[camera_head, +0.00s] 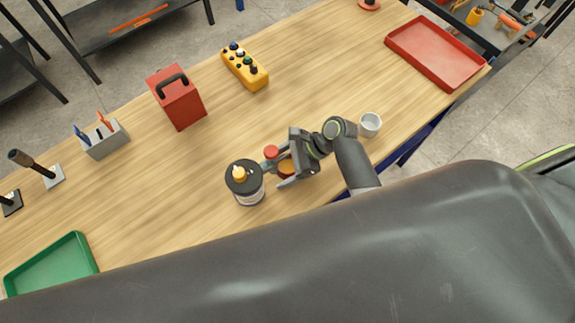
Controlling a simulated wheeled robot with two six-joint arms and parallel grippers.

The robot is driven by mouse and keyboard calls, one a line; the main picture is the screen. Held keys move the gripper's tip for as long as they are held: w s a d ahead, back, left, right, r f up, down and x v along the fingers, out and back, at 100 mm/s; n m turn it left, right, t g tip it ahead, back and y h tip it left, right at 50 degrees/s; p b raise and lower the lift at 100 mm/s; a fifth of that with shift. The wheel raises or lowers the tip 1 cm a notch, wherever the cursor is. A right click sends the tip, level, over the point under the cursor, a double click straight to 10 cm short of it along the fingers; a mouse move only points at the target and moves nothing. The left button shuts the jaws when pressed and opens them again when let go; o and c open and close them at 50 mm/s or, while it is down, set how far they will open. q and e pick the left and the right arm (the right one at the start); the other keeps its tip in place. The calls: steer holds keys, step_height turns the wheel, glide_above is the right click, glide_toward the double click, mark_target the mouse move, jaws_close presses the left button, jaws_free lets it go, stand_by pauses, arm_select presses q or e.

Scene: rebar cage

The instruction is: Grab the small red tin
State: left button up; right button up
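A gripper, which looks to be my right one (279,173), is low over the middle of the table, its fingers pointing left. A small round reddish tin with an amber top (287,168) is between its fingers, partly hidden by them. A small bright red round thing (271,152) shows just beyond the upper finger, also partly hidden. I cannot tell which of these is the small red tin, or whether the fingers press on anything. My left gripper is not in view.
A white cup (370,125), red toolbox (177,98), yellow button box (245,68), grey holder (104,139), green tray (84,254) and red tray (436,54) are around the wooden table.

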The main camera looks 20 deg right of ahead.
steer(key=c, duration=1.1)
steer(key=shift+c, duration=0.2)
steer(key=shift+r, duration=0.15)
